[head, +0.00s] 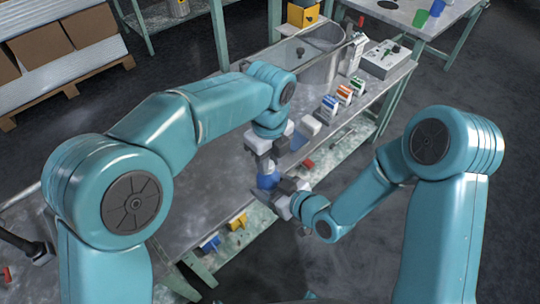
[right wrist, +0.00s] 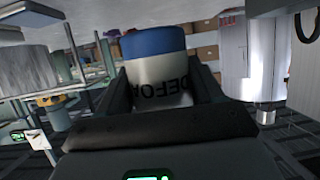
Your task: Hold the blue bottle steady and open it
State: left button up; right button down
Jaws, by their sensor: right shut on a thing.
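The blue bottle (head: 267,181) shows as a small blue patch between my two grippers at the near edge of the bench in the head view. In the right wrist view the bottle (right wrist: 155,72) has a blue upper part and a pale label with dark letters. My right gripper (head: 281,190) is shut on it from the side, with a jaw on each side in the wrist view. My left gripper (head: 263,160) points down just above the bottle. Its fingertips are small and partly hidden, so I cannot tell whether they touch the bottle's top.
The metal bench (head: 205,180) runs diagonally under my left arm. A white block (head: 310,125) and a red item (head: 308,164) lie near the grippers.

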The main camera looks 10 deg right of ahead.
pick_arm(q)
jog(key=shift+w+d+r, duration=0.1)
jog(key=shift+d, duration=0.15)
grip_shut()
jog(key=n, duration=0.2)
jog(key=shift+n, duration=0.4)
jog(key=n, duration=0.5)
jog(key=shift+w, duration=0.15)
jog(key=n, duration=0.5)
jog(key=shift+w+a, duration=0.1)
jog(key=n, duration=0.3)
jog(key=shift+a, duration=0.1)
jog(key=shift+r, duration=0.15)
